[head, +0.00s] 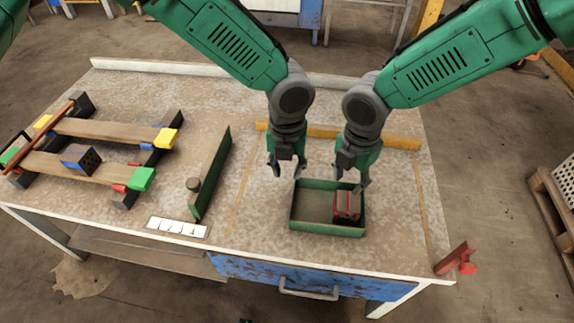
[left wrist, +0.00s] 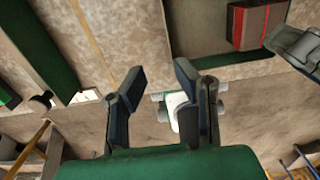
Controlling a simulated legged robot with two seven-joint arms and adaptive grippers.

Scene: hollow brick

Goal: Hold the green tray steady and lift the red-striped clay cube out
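The green tray (head: 297,214) sits on the worktable, a shallow box with low walls. The red-striped clay cube (head: 347,207) is inside it, by its right wall. In the left wrist view, the tray rim (left wrist: 232,59) and the cube (left wrist: 258,24) show at the top. My left gripper (head: 286,175) is open and empty near the tray's far left corner. Its spread fingers show in the left wrist view (left wrist: 160,78). My right gripper (head: 350,185) is open, fingers pointing down just above the cube. I cannot tell whether it touches the cube.
A wooden rack (head: 100,175) holding a dark hollow brick (head: 80,158) lies at the left. A red clamp (head: 458,259) is at the front right corner.

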